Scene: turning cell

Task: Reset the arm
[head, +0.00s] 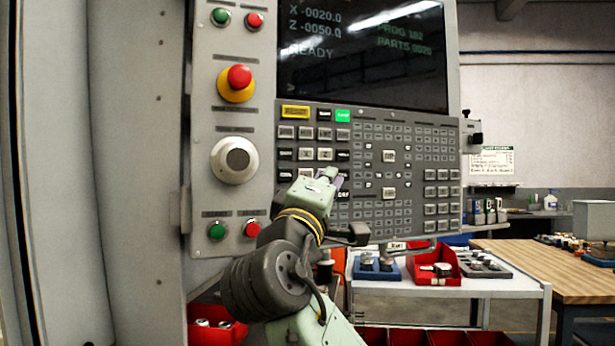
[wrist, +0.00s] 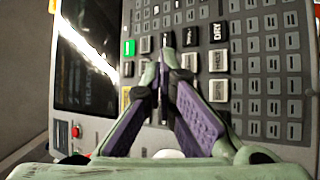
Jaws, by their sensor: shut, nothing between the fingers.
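My arm reaches up in front of the machine's control panel (head: 400,215), which carries a screen (head: 365,50) and many keys. My gripper (head: 333,178) is close to the lower left part of the keypad in the head view. In the wrist view my gripper (wrist: 165,68) has its green and purple fingers brought together at the tips, with nothing between them. The tips point at the keys near a lit green key (wrist: 129,48). I cannot tell whether they touch the panel.
Left of the keypad are a red emergency stop (head: 239,77), a round knob (head: 234,160) and green and red buttons. Below right, a white cart (head: 500,285) holds a red bin (head: 432,265) and a blue tray (head: 376,268). A wooden table (head: 545,266) stands further right.

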